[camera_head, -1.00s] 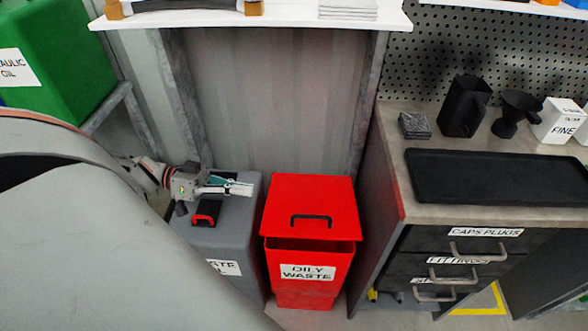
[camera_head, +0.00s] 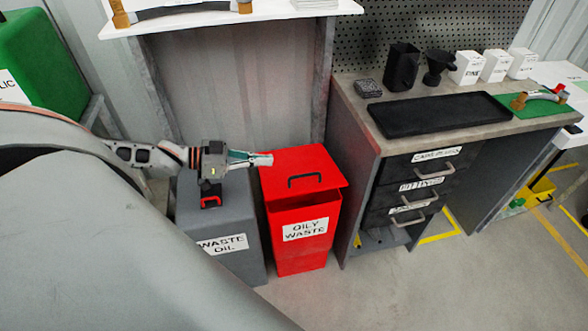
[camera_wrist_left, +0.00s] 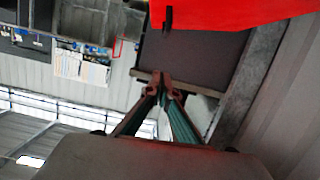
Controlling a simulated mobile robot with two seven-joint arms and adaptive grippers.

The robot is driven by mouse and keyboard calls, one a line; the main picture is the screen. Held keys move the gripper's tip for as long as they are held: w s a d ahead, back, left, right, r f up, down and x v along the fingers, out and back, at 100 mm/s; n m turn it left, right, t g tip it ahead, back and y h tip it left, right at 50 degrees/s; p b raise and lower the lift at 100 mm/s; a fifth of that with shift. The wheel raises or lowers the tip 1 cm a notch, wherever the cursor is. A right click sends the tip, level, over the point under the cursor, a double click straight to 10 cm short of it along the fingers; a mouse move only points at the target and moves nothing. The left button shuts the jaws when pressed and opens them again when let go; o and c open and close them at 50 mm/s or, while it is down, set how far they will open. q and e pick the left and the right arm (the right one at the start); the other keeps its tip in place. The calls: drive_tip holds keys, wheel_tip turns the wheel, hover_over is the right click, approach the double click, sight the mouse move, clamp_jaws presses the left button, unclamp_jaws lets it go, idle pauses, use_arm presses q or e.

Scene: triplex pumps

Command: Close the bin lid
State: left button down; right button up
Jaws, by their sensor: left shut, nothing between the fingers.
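The red bin labelled OILY WASTE (camera_head: 306,238) stands on the floor right of the grey bin. Its red lid (camera_head: 318,163), with a black handle, is partly open: the front edge sits above the bin body with a dark gap beneath. My left gripper (camera_head: 268,158) is shut and empty. Its tips are at the left rear edge of the lid in the head view; I cannot tell whether they touch it. In the left wrist view the shut fingers (camera_wrist_left: 162,82) point towards a dark panel, with a red surface above them. My right gripper is not in view.
A workbench (camera_head: 343,108) with drawers and a black tray stands to the right. A white shelf (camera_head: 200,18) is above. The floor in front of the bins is clear.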

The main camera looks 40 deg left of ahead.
sight(313, 185)
use_arm(q)
drive_tip(key=b+x, duration=0.1)
drive_tip(key=x, duration=0.8)
drive_tip(key=shift+w+d+f+b, duration=0.1)
drive_tip(key=shift+w+b, duration=0.2)
drive_tip(key=f, duration=0.3)
drive_tip(key=shift+d+f+b, duration=0.15)
drive_tip(key=shift+d+b, duration=0.1)
drive_tip(key=shift+b, duration=0.1)
drive_tip(key=shift+f, duration=0.4)
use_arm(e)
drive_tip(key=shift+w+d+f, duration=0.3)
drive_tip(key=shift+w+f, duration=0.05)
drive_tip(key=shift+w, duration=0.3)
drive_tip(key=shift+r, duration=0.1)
use_arm(q)
drive_tip(key=f, duration=0.1)
drive_tip(key=d+f, duration=0.1)
drive_tip(key=f, duration=0.1)
drive_tip(key=s+f+b, duration=0.1)
drive_tip(key=f, duration=0.1)
drive_tip(key=shift+s+d, duration=0.15)
drive_tip(key=shift+d, duration=0.15)
drive_tip(key=shift+r, duration=0.15)
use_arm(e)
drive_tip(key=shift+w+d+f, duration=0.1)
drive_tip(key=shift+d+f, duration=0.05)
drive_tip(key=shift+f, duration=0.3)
